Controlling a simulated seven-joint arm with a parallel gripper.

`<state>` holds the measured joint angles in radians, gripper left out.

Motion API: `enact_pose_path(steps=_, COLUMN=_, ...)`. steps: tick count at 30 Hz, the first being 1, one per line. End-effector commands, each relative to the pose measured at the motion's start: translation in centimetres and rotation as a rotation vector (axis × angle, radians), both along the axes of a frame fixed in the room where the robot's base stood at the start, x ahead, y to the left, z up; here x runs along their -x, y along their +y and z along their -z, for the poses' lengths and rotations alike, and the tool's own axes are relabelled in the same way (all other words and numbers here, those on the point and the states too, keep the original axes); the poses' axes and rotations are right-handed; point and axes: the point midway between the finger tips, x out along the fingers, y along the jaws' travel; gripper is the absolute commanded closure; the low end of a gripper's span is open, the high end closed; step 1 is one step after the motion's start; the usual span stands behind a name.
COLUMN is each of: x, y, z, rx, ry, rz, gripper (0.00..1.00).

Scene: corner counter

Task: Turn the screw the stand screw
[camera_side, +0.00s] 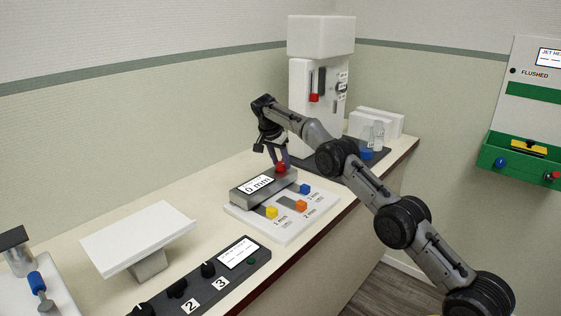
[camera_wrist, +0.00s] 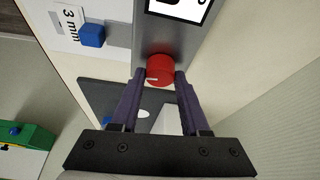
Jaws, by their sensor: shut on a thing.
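My gripper (camera_side: 279,160) points down at the grey block with a "0 mm" display (camera_side: 262,186). In the wrist view, my gripper's fingers (camera_wrist: 160,76) stand on either side of a red round knob (camera_wrist: 160,69) with a pale mark, and they are shut on it. The red knob (camera_side: 281,168) sits at the far end of the grey block. At far left, a stand with a blue piece (camera_side: 36,281) on a metal post is partly cut off by the frame. I cannot tell which part is labelled as the stand screw.
A white board (camera_side: 238,212) under the grey block carries yellow (camera_side: 271,212), orange (camera_side: 301,205) and blue (camera_side: 305,188) cubes. A black control panel (camera_side: 205,283) and a white tilted plate (camera_side: 138,236) stand nearer. A tall white machine (camera_side: 318,85) and clear bottles (camera_side: 377,135) stand behind.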

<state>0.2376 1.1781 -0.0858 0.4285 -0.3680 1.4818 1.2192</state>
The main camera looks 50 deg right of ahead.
Motion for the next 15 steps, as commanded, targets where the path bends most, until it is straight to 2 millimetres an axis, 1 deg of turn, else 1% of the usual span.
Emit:
enact_pose_path(steps=5, x=0.05, y=0.04, z=-0.06, rx=-0.001, ry=0.001, rz=-0.001, gripper=1.0)
enact_pose_path(steps=6, x=0.05, y=0.04, z=-0.06, rx=-0.001, ry=0.001, rz=-0.001, gripper=0.51)
enact_pose_path(steps=10, x=0.04, y=0.03, z=-0.04, rx=-0.001, ry=0.001, rz=-0.001, gripper=0.28)
enact_pose_path(steps=11, x=0.03, y=0.03, z=-0.03, rx=-0.001, ry=0.001, rz=-0.001, gripper=0.24)
enact_pose_path(steps=15, x=0.02, y=0.01, z=-0.01, rx=-0.001, ry=0.001, rz=-0.001, gripper=0.24)
